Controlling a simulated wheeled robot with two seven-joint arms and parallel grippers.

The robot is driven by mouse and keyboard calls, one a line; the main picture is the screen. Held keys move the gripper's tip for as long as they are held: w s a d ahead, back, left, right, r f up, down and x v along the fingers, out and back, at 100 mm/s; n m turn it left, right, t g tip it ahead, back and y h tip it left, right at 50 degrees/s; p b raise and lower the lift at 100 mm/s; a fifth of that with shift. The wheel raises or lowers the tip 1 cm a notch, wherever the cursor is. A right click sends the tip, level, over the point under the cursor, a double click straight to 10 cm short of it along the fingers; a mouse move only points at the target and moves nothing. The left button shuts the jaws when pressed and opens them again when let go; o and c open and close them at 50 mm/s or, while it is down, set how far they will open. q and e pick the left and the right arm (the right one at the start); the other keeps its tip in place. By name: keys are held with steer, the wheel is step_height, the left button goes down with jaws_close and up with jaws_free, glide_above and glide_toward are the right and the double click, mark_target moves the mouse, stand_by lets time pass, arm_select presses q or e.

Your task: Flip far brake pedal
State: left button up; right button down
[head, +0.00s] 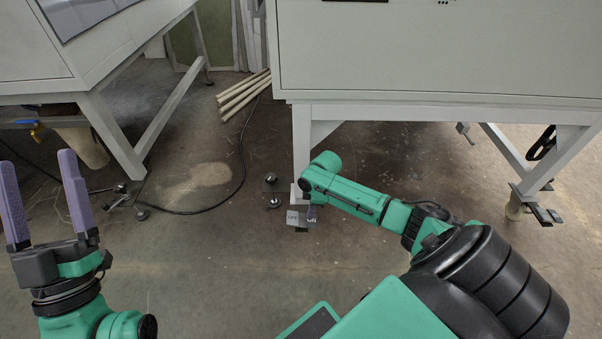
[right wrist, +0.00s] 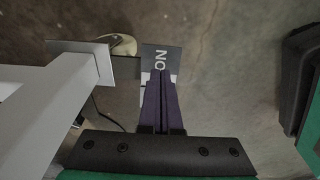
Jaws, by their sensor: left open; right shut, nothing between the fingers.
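The brake pedal sits low by the foot of the white machine leg. Its grey plate, marked OFF (head: 293,217) and ON, is partly hidden behind my right gripper in the head view. In the right wrist view the dark ON end of the pedal (right wrist: 161,57) lies just beyond the fingertips. My right gripper (head: 311,213) is shut and empty, its purple fingers (right wrist: 161,75) together and overlapping the plate in the picture. I cannot tell whether they touch it. My left gripper (head: 38,163) is open and empty, far to the left, fingers pointing up.
The white machine leg (head: 302,145) stands right beside the pedal and shows large in the right wrist view (right wrist: 60,85). A black cable (head: 215,207) runs over the concrete floor. Pale rods (head: 243,92) lie farther back. The floor in front is clear.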

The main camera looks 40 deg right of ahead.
steer(key=shift+r+p, duration=0.6)
steer(key=shift+p, duration=0.05)
arm_select(q)
step_height(320, 180, down, 20)
steer(key=d+n+g+y, duration=0.2)
steer(key=d+g+y, duration=0.1)
steer(key=g, duration=0.3)
arm_select(e)
steer(key=shift+r+p, duration=0.3)
steer(key=shift+p, duration=0.1)
steer(key=shift+r, duration=0.15)
steer(key=shift+r+p, duration=0.2)
steer(key=shift+p, duration=0.25)
steer(key=shift+r+p, duration=0.45)
steer(key=shift+p, duration=0.05)
steer(key=shift+r+p, duration=0.3)
steer(key=shift+p, duration=0.05)
arm_select(q)
steer(key=s+f+g+p, duration=0.2)
steer(key=s+f+g, duration=0.5)
steer(key=s+f, duration=0.4)
step_height(320, 180, down, 4)
steer(key=shift+d+r+g+y, duration=0.2)
steer(key=shift+d+g+y, duration=0.1)
arm_select(e)
steer(key=shift+r, duration=0.85)
